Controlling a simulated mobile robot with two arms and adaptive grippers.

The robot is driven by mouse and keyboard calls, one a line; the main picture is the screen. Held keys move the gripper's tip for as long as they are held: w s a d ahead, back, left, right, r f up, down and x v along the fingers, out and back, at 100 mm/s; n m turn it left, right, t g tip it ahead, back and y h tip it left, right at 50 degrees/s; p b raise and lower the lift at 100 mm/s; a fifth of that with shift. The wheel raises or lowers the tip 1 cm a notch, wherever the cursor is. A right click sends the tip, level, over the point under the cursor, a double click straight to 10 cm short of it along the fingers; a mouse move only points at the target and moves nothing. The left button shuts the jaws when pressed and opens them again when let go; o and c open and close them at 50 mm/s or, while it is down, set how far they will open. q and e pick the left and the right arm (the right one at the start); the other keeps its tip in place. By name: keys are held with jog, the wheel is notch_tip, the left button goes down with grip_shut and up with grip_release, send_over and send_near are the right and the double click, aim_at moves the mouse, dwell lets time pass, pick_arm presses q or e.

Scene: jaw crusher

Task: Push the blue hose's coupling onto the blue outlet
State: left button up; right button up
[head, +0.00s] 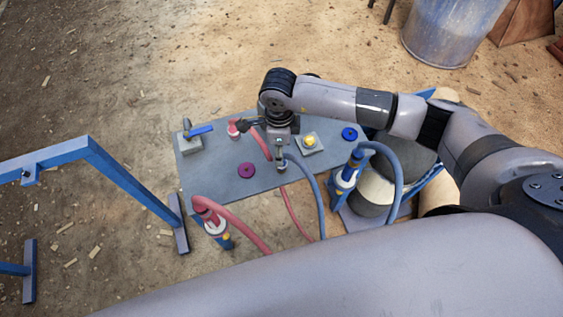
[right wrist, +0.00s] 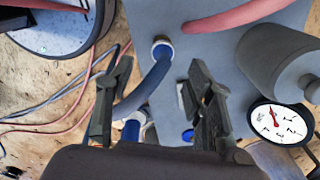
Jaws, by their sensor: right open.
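The blue hose (head: 312,184) runs up to an end with a pale collar, its coupling (head: 282,164), over the front part of the grey plate. In the right wrist view the blue hose (right wrist: 146,86) passes between the fingers, and a blue-and-white collar (right wrist: 162,48) shows at its far end. My right gripper (head: 281,150) is open above that end; its fingers (right wrist: 158,105) stand apart from the hose. A blue-and-white fitting (head: 346,176) with a blue hose looped over it stands right of the plate. I cannot tell which part is the blue outlet. My left gripper is not in view.
The grey plate (head: 214,178) carries a magenta disc (head: 246,170), a blue disc (head: 349,133), a yellow button (head: 309,141) and a blue-handled valve (head: 198,131). A red hose (head: 236,220) is at front. A dial gauge (right wrist: 280,123) sits near the right finger. A blue frame (head: 120,180) stands left.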

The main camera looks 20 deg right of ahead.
notch_tip(320, 180, down, 4)
jog(key=shift+f, duration=0.15)
dwell(0.3)
jog(key=f, duration=0.3)
jog(key=f+p, duration=0.1)
jog(key=f, duration=0.1)
jog(key=shift+w+d+f, duration=0.1)
jog(key=shift+w+d, duration=0.1)
jog(key=shift+d, duration=0.05)
jog(key=shift+c, duration=0.5)
jog(key=c, duration=1)
